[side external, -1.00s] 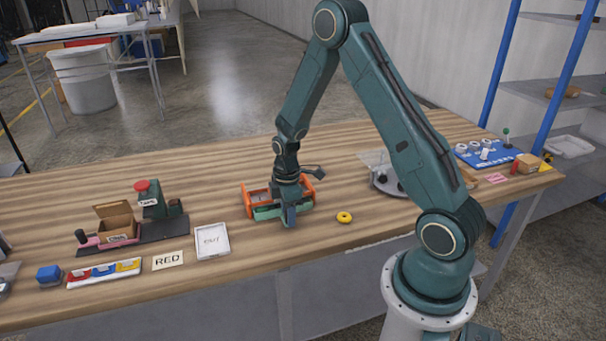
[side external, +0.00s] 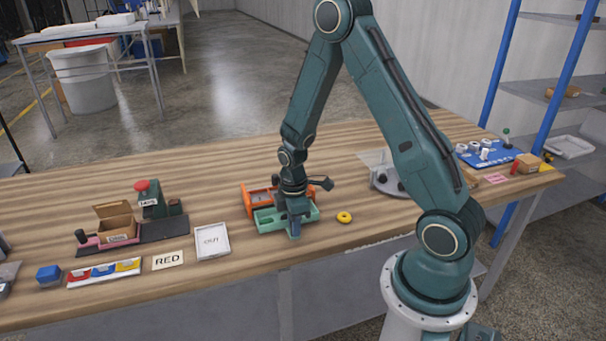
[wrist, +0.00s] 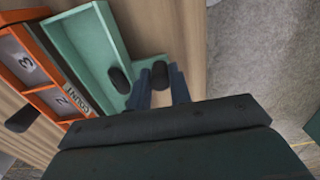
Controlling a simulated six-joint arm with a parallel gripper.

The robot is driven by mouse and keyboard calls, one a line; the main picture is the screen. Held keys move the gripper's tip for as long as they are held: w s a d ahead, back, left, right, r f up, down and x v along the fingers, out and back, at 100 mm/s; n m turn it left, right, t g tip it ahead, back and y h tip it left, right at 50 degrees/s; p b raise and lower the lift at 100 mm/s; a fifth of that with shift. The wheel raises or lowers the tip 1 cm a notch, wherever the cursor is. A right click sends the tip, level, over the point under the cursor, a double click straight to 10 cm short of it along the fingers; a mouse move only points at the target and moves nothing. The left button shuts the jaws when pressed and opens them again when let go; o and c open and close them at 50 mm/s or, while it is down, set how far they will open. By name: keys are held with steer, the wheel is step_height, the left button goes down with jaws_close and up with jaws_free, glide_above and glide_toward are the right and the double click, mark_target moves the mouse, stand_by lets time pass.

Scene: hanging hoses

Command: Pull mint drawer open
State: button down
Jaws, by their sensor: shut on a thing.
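The mint drawer (side external: 268,221) stands well out of the front of the orange housing (side external: 262,197) on the table. In the wrist view my fingers (wrist: 160,88) are at the drawer's front edge; the exact grip is partly hidden.
A yellow ring (side external: 344,217) lies just right of the drawer. A white tray (side external: 212,241) and the RED card (side external: 168,260) lie to the left. A grey round stand (side external: 388,182) is behind to the right. Bare table lies in front of the drawer.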

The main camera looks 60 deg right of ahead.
steer(key=c, duration=1.3)
jaws_free()
steer(key=shift+r, duration=0.15)
steer(key=shift+r, duration=6.8)
steer(key=shift+a, duration=0.1)
